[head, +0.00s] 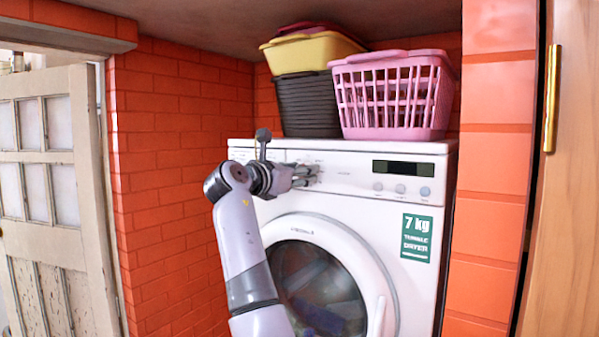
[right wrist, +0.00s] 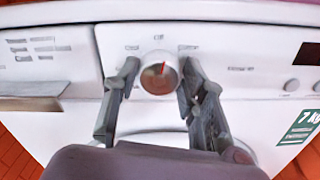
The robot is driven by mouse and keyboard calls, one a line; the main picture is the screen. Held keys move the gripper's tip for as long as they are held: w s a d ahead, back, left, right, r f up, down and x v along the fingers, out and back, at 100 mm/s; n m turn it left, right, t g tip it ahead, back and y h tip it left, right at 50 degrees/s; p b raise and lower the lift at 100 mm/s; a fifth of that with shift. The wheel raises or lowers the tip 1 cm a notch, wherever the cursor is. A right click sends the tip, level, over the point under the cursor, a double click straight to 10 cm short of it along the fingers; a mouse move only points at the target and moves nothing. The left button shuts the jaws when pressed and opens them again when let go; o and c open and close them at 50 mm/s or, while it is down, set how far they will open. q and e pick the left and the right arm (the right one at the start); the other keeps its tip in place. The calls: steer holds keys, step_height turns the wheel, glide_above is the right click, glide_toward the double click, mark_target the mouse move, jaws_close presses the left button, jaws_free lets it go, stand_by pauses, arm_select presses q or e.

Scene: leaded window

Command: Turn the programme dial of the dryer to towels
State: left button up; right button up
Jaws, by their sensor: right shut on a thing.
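The white dryer (head: 345,175) stands in a brick alcove. The mark points up and slightly right, close to the label above the dial that looks like "Off". Other small labels sit at the dial's upper left and upper right, too blurred to read surely. My right gripper (right wrist: 159,76) is shut on the dial, one finger on each side; in the head view the gripper (head: 310,174) mostly hides it. My left gripper is out of view.
A dark display (head: 403,168) and several round buttons (head: 400,188) are right of the dial. A pink basket (head: 395,95) and stacked tubs (head: 306,103) stand on the dryer. A brick wall (head: 180,150) is left, a wooden door (head: 565,200) right.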

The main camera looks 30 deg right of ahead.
steer(key=m+b, duration=0.1)
steer(key=m, duration=0.9)
steer(key=f+m+b, duration=0.1)
steer(key=m, duration=1)
steer(key=m+b, duration=0.1)
steer(key=m, duration=0.9)
steer(key=shift+w+f+m, duration=0.1)
steer(key=shift+f+m, duration=0.1)
steer(key=shift+m, duration=0.2)
steer(key=m, duration=0.5)
steer(key=shift+w, duration=0.1)
steer(key=m, duration=0.5)
steer(key=shift+a, duration=0.1)
